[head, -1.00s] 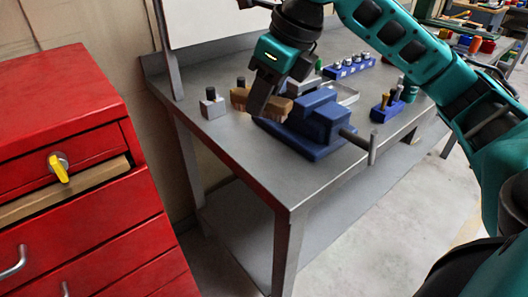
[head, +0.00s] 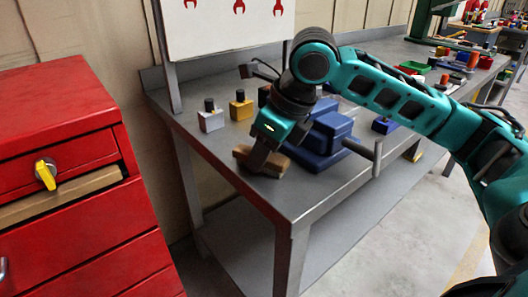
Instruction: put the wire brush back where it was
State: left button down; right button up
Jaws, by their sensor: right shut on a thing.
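The wire brush (head: 277,167), with a brown wooden body, is in the head view at the near left part of the grey workbench, left of the blue vise (head: 327,146). My right gripper (head: 258,158) points down and is shut on the brush, covering its middle. The brush is low over the bench top near the front edge; I cannot tell whether it touches the top. My left gripper is not in view.
A silver block (head: 211,119) and a yellow block (head: 241,107), both black-topped, stand behind the brush. The vise handle (head: 376,157) juts toward the bench's front edge. A red drawer cabinet (head: 80,190) stands at left. Bare bench top (head: 218,150) lies left of the brush.

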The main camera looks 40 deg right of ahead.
jog(key=o, duration=1.1)
jog(key=shift+f, duration=0.15)
jog(key=shift+r, duration=0.25)
jog(key=p+v, duration=0.3)
jog(key=v, duration=0.9)
jog(key=shift+d+f+p, duration=0.1)
jog(key=shift+p, duration=0.3)
jog(key=shift+s, duration=0.1)
